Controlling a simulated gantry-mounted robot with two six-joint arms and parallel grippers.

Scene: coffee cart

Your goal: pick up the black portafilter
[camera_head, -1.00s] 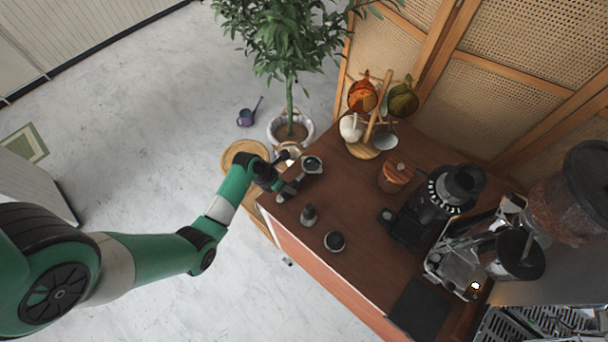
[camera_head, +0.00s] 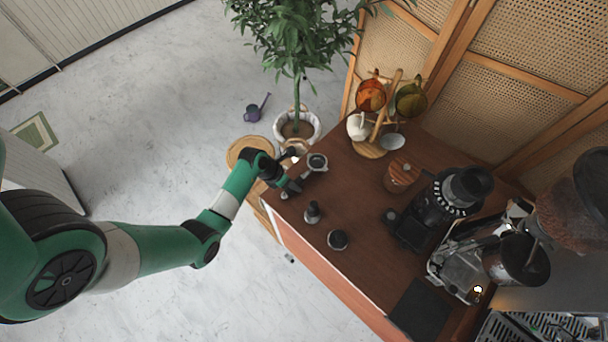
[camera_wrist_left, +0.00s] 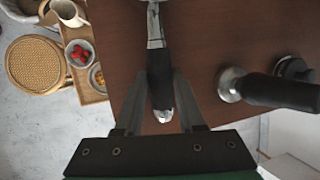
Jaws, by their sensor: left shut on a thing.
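The portafilter's round metal head (camera_head: 317,162) shows near the far left corner of the wooden counter in the head view. Its black handle (camera_wrist_left: 160,72) points toward my left gripper in the left wrist view. My left gripper (camera_head: 290,184) is at that corner, and its two fingers (camera_wrist_left: 160,100) are on either side of the handle, shut on it. I cannot tell whether the portafilter is clear of the counter. My right gripper is not in view.
A tamper (camera_head: 312,212) and a round dark-topped tool (camera_head: 337,240) stand nearby on the counter (camera_head: 355,205). A wooden-lidded canister (camera_head: 401,175), a grinder (camera_head: 440,205) and an espresso machine (camera_head: 465,265) stand farther right. A mug stand (camera_head: 370,149) is behind.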

